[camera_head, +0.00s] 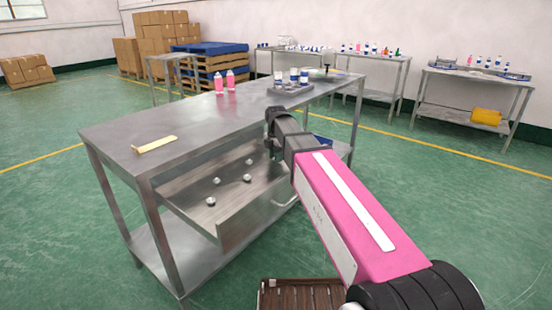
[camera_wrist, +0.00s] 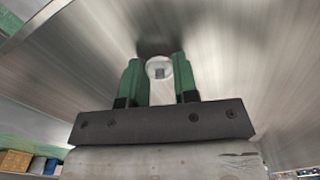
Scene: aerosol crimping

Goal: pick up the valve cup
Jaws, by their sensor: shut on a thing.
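My gripper (camera_wrist: 158,78) is shut on a small round silvery valve cup (camera_wrist: 158,66), which sits between the green fingertips in the wrist view. In the head view my gripper (camera_head: 273,152) points down at the back right of the open steel drawer (camera_head: 232,214); the held cup cannot be made out there. Several other valve cups lie loose on the drawer floor, such as one at the front left (camera_head: 210,201) and one nearer my gripper (camera_head: 249,161). Whether the held cup touches the drawer floor is hard to tell.
The drawer hangs under a steel table (camera_head: 190,120). On the table are a yellow L-shaped piece (camera_head: 155,144), pink bottles (camera_head: 230,80) and a grey rack (camera_head: 290,90) of white and blue containers. The table edge is close to my arm.

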